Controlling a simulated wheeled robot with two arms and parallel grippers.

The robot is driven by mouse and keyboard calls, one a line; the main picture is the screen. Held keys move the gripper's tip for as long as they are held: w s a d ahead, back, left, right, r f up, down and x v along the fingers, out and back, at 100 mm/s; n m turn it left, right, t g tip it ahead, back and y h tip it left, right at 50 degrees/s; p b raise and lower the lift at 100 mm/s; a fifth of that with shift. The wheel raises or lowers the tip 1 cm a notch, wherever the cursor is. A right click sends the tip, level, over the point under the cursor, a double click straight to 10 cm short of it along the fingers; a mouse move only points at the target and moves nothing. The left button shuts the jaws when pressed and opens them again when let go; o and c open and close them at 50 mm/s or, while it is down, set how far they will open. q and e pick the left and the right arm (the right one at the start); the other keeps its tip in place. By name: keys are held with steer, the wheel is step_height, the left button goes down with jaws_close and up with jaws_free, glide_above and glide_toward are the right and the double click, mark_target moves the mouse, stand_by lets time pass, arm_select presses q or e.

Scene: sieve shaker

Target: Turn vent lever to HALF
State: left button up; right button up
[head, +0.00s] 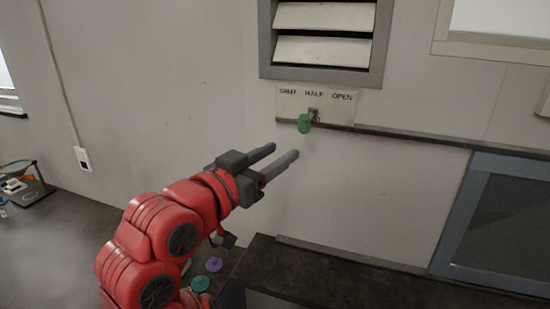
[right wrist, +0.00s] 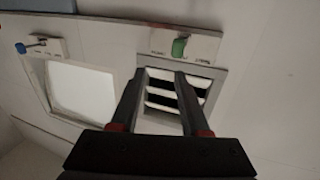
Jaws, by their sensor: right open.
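In the head view the knob hangs just left of the pivot, below the gap between SHUT and HALF. My right gripper (head: 285,150) is open and empty, below and left of the knob and apart from it. In the right wrist view the green knob (right wrist: 179,47) is ahead, beyond the open fingers (right wrist: 160,75). My left gripper is not in view.
A slatted vent (head: 325,45) is above the plate. A dark rail (head: 420,139) runs right along the wall. A dark counter (head: 320,280) is below. The right wrist view shows another lever with a blue knob (right wrist: 21,48) at left. The wall around the gripper is clear.

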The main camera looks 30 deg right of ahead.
stand_by(0.3)
steer(key=shift+a, duration=0.1)
steer(key=b+v, duration=0.2)
steer(key=v, duration=1.5)
steer(key=shift+a, duration=0.1)
